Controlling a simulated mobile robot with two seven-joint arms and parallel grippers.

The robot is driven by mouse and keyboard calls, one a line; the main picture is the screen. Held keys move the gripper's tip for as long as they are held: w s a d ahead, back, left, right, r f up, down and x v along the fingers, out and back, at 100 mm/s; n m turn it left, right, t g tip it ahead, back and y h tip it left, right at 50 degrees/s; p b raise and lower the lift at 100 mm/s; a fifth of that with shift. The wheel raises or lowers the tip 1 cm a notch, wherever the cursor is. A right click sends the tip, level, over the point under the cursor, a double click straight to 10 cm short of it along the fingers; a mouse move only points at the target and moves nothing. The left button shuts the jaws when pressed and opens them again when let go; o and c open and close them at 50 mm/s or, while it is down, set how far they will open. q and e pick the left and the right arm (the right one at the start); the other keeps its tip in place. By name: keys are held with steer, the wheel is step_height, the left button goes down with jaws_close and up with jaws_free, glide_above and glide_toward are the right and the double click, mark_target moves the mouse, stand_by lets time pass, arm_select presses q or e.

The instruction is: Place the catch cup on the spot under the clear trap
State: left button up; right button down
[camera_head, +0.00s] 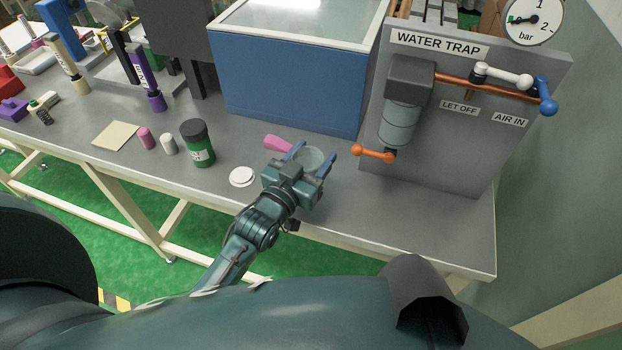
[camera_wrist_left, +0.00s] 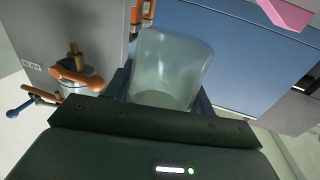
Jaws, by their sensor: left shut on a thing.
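The catch cup (camera_head: 309,158) is a pale translucent cup. My left gripper (camera_head: 312,162) is shut on it near the front of the blue cabinet, left of the water trap. In the left wrist view the cup (camera_wrist_left: 172,65) stands between the fingers, its open rim facing the top of the picture. The clear trap (camera_head: 397,122) is a grey-tinted bowl under a dark block on the grey panel, with an orange-handled drain (camera_head: 374,153) below it. I cannot make out a marked spot under the trap. My right gripper is not in view.
The blue cabinet (camera_head: 290,95) stands behind the cup. A pink piece (camera_head: 278,143), a white disc (camera_head: 241,177) and a green jar (camera_head: 197,144) lie or stand left of the gripper. The grey bench (camera_head: 425,205) is clear in front of the panel (camera_head: 475,145).

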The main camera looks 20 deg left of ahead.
arm_select(q)
steer(key=shift+f, duration=2.7)
steer(key=shift+f, duration=0.2)
steer(key=o, duration=1)
steer(key=shift+c, duration=0.2)
